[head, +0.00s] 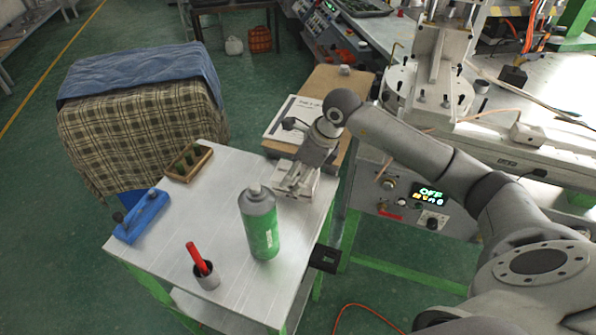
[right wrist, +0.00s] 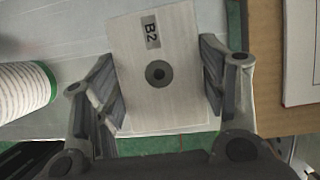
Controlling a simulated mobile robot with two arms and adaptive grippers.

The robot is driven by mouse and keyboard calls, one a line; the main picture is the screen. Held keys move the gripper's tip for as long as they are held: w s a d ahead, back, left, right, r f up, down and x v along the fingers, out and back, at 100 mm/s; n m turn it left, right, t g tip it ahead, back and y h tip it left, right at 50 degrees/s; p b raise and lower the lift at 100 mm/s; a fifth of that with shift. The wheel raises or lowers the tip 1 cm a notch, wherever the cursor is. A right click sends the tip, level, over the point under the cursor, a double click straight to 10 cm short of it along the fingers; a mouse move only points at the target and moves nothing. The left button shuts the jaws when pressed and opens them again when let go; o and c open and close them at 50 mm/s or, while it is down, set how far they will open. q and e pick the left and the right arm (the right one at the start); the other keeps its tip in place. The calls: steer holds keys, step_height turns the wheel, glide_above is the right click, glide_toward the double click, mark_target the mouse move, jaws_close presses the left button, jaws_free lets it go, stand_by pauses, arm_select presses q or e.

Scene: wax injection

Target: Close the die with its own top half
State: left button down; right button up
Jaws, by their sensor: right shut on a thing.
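A pale metal die plate (right wrist: 160,45) marked "B2", with a dark round hole, lies between the fingers of my right gripper (right wrist: 163,90) in the right wrist view. The gripper is shut on it. My left gripper is not in view.
The metal table (head: 170,235) also holds a green spray can (head: 260,225), a dark cup (head: 206,276) with a red-handled tool, a blue tool (head: 142,216) and a wooden box (head: 189,162). A wooden board (head: 335,90) with a paper sheet and the injection machine stand beyond.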

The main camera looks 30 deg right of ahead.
steer(key=shift+f+b, duration=0.55)
steer(key=shift+f, duration=0.1)
steer(key=o, duration=1.3)
steer(key=v, duration=1.2)
